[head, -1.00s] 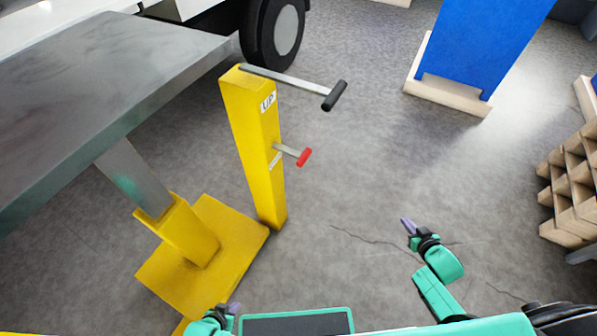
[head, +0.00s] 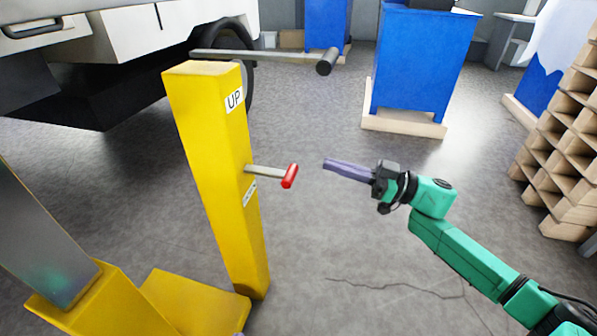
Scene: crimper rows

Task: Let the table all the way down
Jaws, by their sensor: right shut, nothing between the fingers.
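The lift table's yellow post (head: 222,170) stands left of centre in the head view. A long grey lever (head: 265,56) with a black grip sticks out to the right at its top, beside a label reading UP (head: 234,99). Lower down, a short lever with a red grip (head: 290,176) sticks out to the right above a small label, too small to read. The table's grey column (head: 45,240) rises from a yellow base (head: 190,308) at lower left; the tabletop is out of view. My right gripper (head: 328,164) is shut and empty, a little right of the red grip, not touching it.
A white truck (head: 130,35) with a dark wheel stands behind the post. A blue cabinet (head: 418,65) on a wooden pallet stands at the back. Stacked wooden pallets (head: 570,150) are at the right edge. The floor between is clear.

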